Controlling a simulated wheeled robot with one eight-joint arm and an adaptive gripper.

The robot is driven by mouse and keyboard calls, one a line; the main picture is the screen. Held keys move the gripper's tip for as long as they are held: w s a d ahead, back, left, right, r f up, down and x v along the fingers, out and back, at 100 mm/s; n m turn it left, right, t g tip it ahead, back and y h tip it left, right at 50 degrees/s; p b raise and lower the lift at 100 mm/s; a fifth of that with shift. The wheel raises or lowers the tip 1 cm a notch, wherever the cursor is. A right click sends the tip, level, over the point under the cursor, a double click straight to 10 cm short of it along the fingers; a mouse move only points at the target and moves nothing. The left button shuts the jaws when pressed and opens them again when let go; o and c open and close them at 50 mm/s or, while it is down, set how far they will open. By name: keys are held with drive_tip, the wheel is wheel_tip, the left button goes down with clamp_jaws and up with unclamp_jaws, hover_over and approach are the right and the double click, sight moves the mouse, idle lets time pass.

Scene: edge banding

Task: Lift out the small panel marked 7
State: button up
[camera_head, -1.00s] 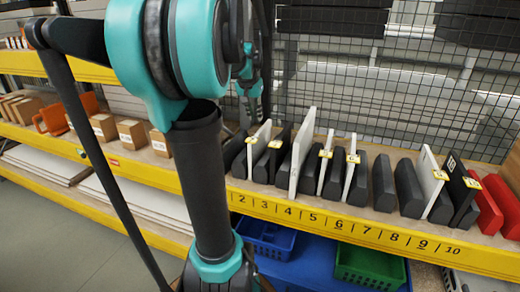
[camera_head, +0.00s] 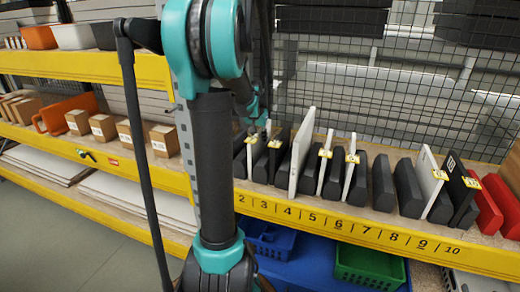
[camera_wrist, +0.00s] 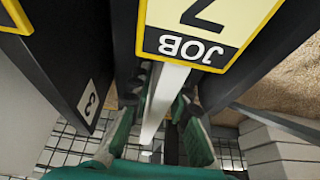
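In the wrist view, a yellow-bordered label (camera_wrist: 205,28) reads "JOB 7", seen upside down. The thin white edge of the small panel (camera_wrist: 166,98) runs below it. My gripper (camera_wrist: 168,100) has one finger on each side of this edge. A narrow gap shows beside the panel, so the fingers look open around it. In the head view, the small white panel (camera_head: 262,148) stands upright near the left end of the rack, and my gripper (camera_head: 258,126) is at its upper part, partly hidden behind my arm.
Dark dividers stand close on both sides; one bears a "3" (camera_wrist: 88,101). A black panel (camera_head: 277,152) and a taller white panel (camera_head: 302,152) stand to the right. The numbered yellow shelf edge (camera_head: 350,228) runs in front, wire mesh (camera_head: 405,85) behind. Cardboard boxes (camera_head: 130,133) sit left.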

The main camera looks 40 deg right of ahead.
drive_tip(key=shift+x, duration=1.35)
drive_tip(key=shift+c, duration=0.5)
clamp_jaws()
drive_tip(key=shift+r, duration=0.1)
